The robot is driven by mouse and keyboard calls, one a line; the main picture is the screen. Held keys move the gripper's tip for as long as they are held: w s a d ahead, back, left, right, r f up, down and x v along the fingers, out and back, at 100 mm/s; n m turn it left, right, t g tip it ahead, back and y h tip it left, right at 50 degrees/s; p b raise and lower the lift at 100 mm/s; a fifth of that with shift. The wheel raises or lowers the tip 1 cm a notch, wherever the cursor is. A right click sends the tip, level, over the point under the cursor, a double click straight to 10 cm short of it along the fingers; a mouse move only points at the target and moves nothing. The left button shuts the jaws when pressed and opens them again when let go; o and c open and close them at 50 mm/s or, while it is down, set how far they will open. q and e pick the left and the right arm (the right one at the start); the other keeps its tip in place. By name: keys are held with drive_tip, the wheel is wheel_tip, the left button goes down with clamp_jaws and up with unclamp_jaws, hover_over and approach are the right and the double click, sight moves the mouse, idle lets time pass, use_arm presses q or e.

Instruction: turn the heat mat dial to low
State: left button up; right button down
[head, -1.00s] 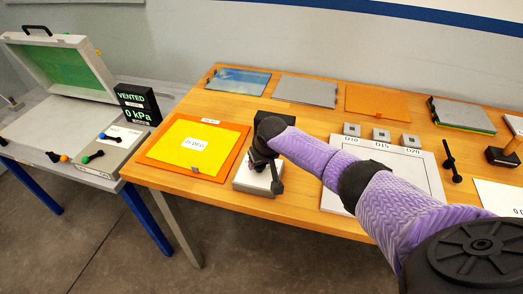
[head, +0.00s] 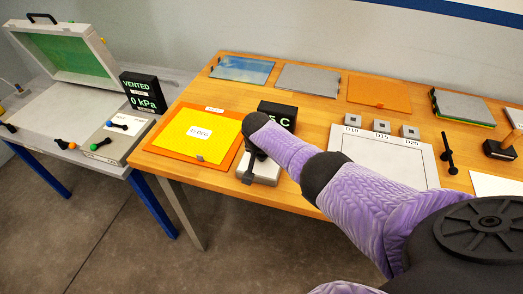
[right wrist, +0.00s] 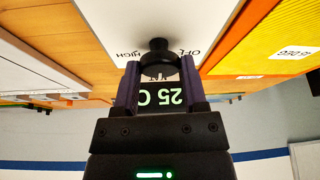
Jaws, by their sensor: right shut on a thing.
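The heat mat (head: 233,137) is an orange sheet with a yellow panel and a small white label. Its white control box (head: 269,174) stands to its right, partly hidden by my right arm. In the right wrist view, the black round dial (right wrist: 158,47) sits on the white face, with OFF and HIGH printed near it upside down. My right gripper (right wrist: 160,63) is shut on the dial, one finger on each side. In the head view my right gripper (head: 251,160) is over the box. The dial's pointer setting is not clear. My left gripper is out of view.
A black display (head: 287,110) behind the box reads 25 C in the wrist view. Small grey blocks (head: 381,126) and a white framed board (head: 425,165) lie to the right. A vented-pressure display (head: 143,92) and an open-lidded case (head: 66,62) stand on the left bench.

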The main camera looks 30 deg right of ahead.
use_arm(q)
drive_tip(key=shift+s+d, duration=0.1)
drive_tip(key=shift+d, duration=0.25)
use_arm(e)
drive_tip(key=shift+c, duration=0.7)
unclamp_jaws()
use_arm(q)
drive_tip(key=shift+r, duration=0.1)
use_arm(e)
drive_tip(key=shift+r, duration=0.1)
use_arm(q)
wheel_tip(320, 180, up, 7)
drive_tip(key=p, duration=0.7)
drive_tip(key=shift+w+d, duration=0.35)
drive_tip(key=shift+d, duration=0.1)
use_arm(e)
drive_tip(key=v, duration=0.9)
drive_tip(key=shift+s+r, duration=0.15)
drive_tip(key=shift+r, duration=0.15)
drive_tip(key=shift+a, duration=0.1)
